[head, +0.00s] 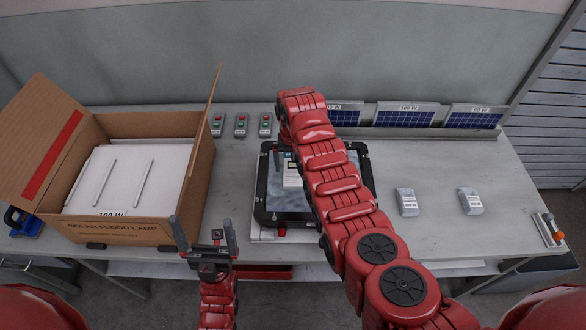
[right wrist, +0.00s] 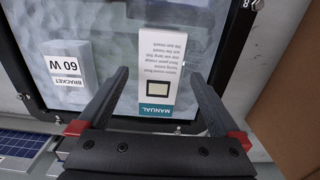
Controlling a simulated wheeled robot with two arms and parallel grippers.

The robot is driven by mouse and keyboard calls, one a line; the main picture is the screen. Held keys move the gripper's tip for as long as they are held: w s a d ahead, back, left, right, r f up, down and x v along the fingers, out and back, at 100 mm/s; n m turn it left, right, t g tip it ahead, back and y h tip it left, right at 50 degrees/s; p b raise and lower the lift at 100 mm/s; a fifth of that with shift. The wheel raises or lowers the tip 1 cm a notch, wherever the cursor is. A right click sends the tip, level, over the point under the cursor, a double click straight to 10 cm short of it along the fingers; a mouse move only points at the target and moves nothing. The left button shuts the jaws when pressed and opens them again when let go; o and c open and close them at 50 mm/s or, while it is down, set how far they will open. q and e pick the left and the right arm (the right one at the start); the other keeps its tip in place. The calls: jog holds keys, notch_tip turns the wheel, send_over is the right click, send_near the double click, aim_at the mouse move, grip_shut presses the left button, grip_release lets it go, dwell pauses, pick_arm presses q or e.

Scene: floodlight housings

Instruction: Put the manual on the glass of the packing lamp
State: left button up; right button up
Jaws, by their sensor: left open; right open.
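The manual (right wrist: 163,65) is a white printed leaflet with a teal band, lying flat on the glass (right wrist: 110,22) of the black-framed lamp. It also shows in the head view (head: 291,176), partly covered by my right arm. My right gripper (right wrist: 160,74) is open, its fingers on either side of the manual with gaps between. I cannot tell its height above the glass. In the head view my right forearm crosses over the lamp (head: 262,190) and hides much of it. My left gripper (head: 204,240) is open and empty, in front of the carton's right corner.
A white 60 W bracket packet (right wrist: 68,75) lies on the glass beside the manual. An open carton (head: 120,232) with a white insert stands left. Small solar panels (head: 403,115) line the back. Two grey packets (head: 407,202) (head: 470,201) lie right, with clear table around them.

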notch_tip(320, 180, up, 6)
jog(key=shift+f+b, duration=0.1)
jog(key=shift+b, duration=0.3)
notch_tip(320, 180, up, 10)
jog(key=p, duration=0.4)
jog(key=shift+p, duration=0.4)
jog(key=shift+f, duration=0.1)
